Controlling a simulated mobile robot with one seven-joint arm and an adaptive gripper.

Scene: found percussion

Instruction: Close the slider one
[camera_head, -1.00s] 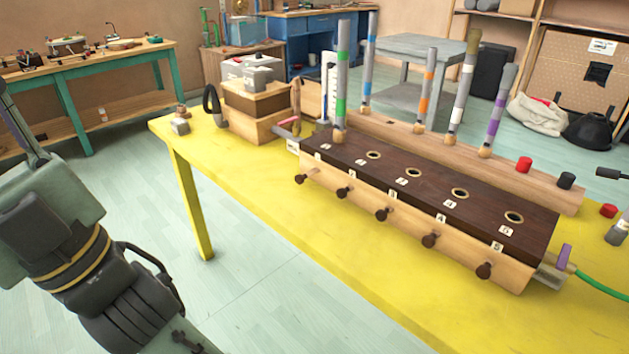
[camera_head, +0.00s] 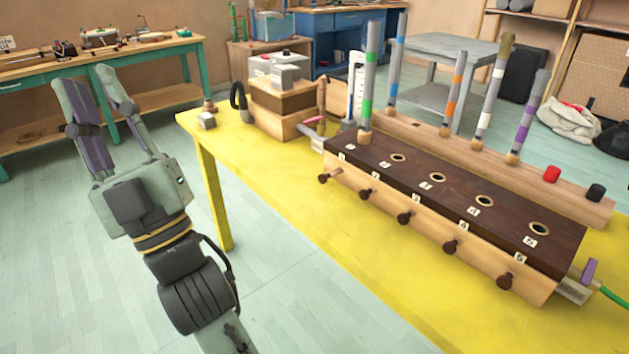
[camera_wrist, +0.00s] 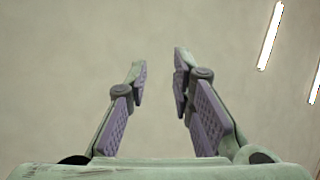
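A long wooden box (camera_head: 437,225) with a dark brown top stands on a yellow table. Its front has a row of dark knobs with number labels. The leftmost knob (camera_head: 324,178) sticks out at the end of the row; I take it as slider one, but its own label is too small to read. A grey tube with a green band (camera_head: 368,85) stands upright in the leftmost hole. My gripper (camera_head: 84,80) is open and empty, pointing up, left of the table and well apart from the box. The wrist view shows its spread fingers (camera_wrist: 160,75).
The yellow table's (camera_head: 290,225) near edge lies between my arm and the knobs. Stacked boxes (camera_head: 280,100) stand left of the slider box. Banded tubes stand in a wooden rack (camera_head: 480,160) behind it. A green workbench (camera_head: 150,50) is at the back left. Open floor surrounds my arm.

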